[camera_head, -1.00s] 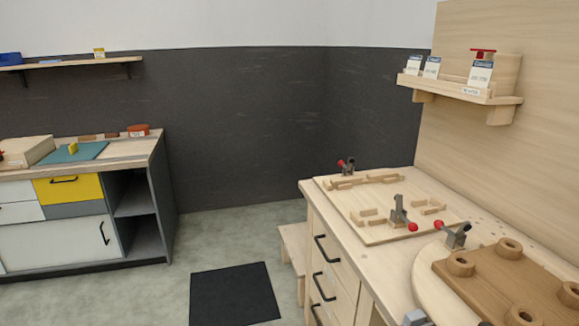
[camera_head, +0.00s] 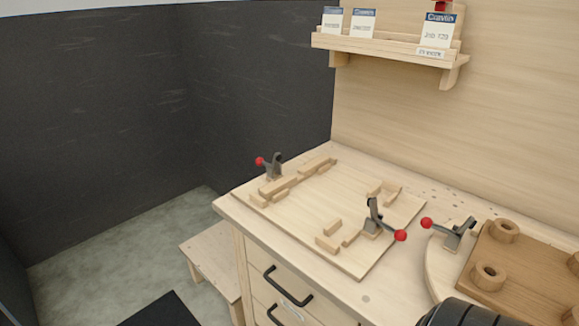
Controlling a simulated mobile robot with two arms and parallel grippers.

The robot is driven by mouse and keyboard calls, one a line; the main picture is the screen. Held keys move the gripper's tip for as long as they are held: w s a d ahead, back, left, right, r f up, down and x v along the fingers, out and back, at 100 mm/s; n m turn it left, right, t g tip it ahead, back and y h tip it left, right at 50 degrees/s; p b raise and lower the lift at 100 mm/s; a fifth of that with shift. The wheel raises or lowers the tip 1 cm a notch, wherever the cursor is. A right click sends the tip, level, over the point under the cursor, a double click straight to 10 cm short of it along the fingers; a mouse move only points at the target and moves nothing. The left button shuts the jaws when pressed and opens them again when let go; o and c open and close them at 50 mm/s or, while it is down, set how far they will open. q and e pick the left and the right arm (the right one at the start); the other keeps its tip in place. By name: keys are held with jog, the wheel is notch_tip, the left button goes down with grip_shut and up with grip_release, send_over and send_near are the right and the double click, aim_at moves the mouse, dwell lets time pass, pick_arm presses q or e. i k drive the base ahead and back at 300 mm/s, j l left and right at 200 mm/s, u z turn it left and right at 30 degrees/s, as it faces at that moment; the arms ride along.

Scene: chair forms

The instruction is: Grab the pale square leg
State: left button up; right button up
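I cannot make out a pale square leg for certain in the head view. Pale wooden blocks (camera_head: 278,186) lie on a jig board (camera_head: 290,222) on the workbench, and I cannot tell whether any of them is a leg. A brown board with round sockets (camera_head: 530,262) lies at the right on a pale round-edged base. A dark rounded part at the bottom right edge seems to be mine. Neither gripper shows.
Toggle clamps with red knobs stand on the board, one at the back (camera_head: 274,166) and one at the front (camera_head: 374,218). Another clamp (camera_head: 456,234) stands by the brown board. A wall shelf (camera_head: 390,58) holds labelled cards. A low stool (camera_head: 212,258) stands left of the bench.

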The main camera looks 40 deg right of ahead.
aim_at(288, 180)
jog(key=i+j+z, duration=0.1)
jog(key=i+z, duration=0.2)
jog(key=z, duration=0.15)
jog(key=i+j+z, duration=0.15)
jog(key=i+z, duration=0.25)
jog(key=i+j+z, duration=0.15)
jog(key=z, duration=0.3)
jog(key=i+j+z, duration=0.2)
jog(key=j+z, duration=0.25)
